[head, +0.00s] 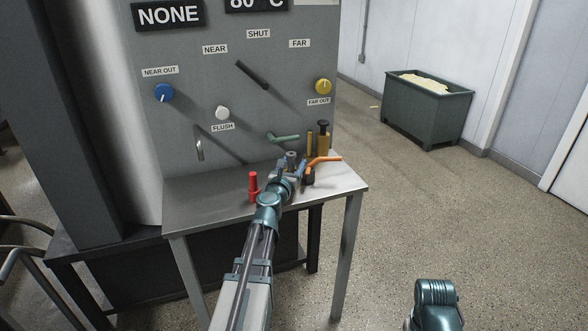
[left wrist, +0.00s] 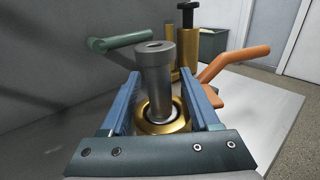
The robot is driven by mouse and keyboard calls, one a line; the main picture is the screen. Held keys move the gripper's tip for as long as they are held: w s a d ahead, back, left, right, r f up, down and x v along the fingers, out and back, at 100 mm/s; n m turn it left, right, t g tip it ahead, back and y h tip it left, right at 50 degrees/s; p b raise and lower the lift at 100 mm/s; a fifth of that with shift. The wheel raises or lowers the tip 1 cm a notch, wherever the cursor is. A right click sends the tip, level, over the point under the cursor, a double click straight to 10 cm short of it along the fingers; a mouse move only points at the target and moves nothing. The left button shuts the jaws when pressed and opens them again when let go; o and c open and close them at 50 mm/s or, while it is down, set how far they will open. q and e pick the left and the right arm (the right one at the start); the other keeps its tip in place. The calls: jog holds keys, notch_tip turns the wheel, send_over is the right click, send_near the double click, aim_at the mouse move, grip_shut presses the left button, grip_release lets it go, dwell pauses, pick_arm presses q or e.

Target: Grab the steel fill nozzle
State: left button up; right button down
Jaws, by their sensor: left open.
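The steel fill nozzle (left wrist: 155,68) is a grey upright cylinder with a hole in its top. In the left wrist view it stands in a round brass collar (left wrist: 150,127). My left gripper (left wrist: 162,80) is open, with one blue finger on each side of the nozzle; I cannot tell whether either finger touches it. In the head view the nozzle (head: 291,157) shows just beyond the left gripper (head: 289,169) at the back of the steel table.
Around the nozzle are a green handle (head: 284,138), an orange lever (head: 324,159), a brass cylinder with a black top (head: 323,140) and a red-topped piece (head: 253,185). The grey control panel (head: 200,120) rises behind. The steel table's (head: 205,209) front left is bare.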

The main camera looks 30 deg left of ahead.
pick_arm(q)
jog(key=shift+w+a, duration=0.15)
jog(key=shift+w, duration=0.45)
grip_shut()
jog(key=shift+r, duration=0.15)
notch_tip(320, 180, up, 10)
jog(key=p, duration=1)
